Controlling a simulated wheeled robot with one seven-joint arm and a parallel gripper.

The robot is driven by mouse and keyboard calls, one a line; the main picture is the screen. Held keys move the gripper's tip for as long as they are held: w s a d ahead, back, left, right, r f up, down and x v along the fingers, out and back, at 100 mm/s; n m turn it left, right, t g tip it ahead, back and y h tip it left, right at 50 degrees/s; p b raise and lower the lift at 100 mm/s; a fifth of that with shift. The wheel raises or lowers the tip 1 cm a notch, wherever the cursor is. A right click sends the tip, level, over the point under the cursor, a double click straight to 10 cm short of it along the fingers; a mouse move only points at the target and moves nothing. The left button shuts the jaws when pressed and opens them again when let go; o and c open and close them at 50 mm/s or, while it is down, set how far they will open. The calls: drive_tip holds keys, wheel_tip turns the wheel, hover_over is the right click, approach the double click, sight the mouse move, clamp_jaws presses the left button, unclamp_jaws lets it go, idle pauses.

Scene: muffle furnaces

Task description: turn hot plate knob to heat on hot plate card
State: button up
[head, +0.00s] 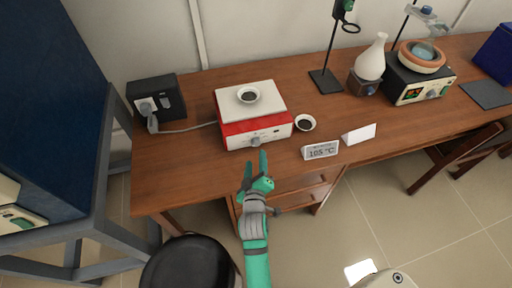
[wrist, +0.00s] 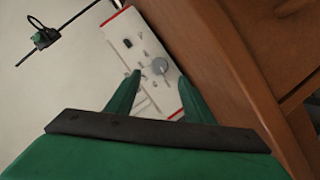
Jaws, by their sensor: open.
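The hot plate (head: 254,118) is a white and red box on the wooden desk. Its front panel also shows in the wrist view (wrist: 130,52). A grey knob (head: 255,141) sits on that panel, and in the wrist view (wrist: 159,66) it appears beyond and between my fingertips. The hot plate card (head: 320,151) stands on the desk to the right and reads 105 °C. My gripper (head: 255,161) is open and empty just in front of the panel, its two green fingers pointing at the knob. I see no contact with the knob.
A small dish (head: 248,95) with dark contents sits on the hot plate, and another dish (head: 305,123) stands beside it. A black power box (head: 157,100) with a cable is at left. A blank white card (head: 359,134) stands at right. A black stool (head: 189,264) is below.

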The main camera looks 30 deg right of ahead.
sight(256, 145)
drive_tip(key=x, duration=0.8)
drive_tip(key=shift+w+d, duration=0.1)
drive_tip(key=shift+f, duration=0.1)
drive_tip(key=c, duration=1)
